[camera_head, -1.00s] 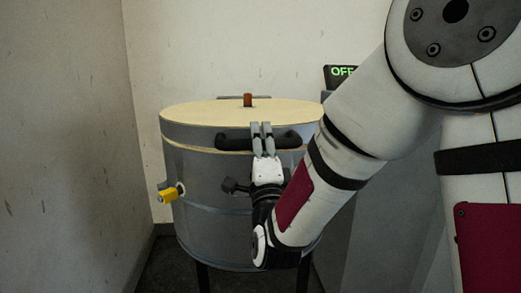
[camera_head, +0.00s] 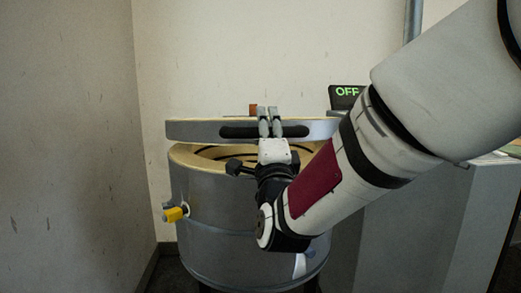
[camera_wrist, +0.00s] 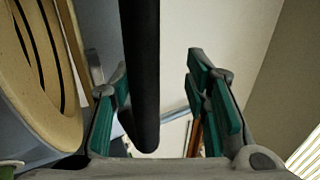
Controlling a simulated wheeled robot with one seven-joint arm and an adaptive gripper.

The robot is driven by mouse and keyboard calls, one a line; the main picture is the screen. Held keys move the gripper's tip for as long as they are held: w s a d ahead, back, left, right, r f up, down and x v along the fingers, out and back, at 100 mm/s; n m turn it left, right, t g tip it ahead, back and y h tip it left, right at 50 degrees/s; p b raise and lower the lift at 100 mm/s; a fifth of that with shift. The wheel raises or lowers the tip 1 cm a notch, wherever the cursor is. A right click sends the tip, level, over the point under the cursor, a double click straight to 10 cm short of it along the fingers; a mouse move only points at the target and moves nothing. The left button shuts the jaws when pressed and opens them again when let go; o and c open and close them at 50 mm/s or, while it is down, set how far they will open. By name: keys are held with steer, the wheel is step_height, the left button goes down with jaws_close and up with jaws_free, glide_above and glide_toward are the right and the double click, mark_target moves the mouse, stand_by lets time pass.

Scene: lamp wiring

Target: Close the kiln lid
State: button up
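The kiln (camera_head: 225,225) is a grey metal drum with a cream rim. Its lid (camera_head: 190,130) stands partly open, its front edge raised above the rim, and the cream interior with dark grooves shows in the gap. In the wrist view, the kiln interior (camera_wrist: 38,65) is at left. A dark bar handle (camera_head: 235,132) runs along the lid's front. My gripper (camera_head: 269,120) is at the handle's middle. In the wrist view, the handle (camera_wrist: 140,70) lies between the two green-padded fingers (camera_wrist: 160,105), which are apart with a clear gap on the right.
A reddish-brown knob (camera_head: 253,110) shows above the lid. A yellow plug (camera_head: 173,214) sticks out of the kiln's left side. A display reading OFF (camera_head: 346,92) and a grey cabinet (camera_head: 430,225) stand at right. Walls are close at left and behind.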

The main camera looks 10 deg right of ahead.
steer(key=s+f, duration=0.2)
steer(key=f, duration=0.5)
steer(key=s+f, duration=0.2)
steer(key=f, duration=0.6)
steer(key=shift+s, duration=0.35)
stand_by(0.8)
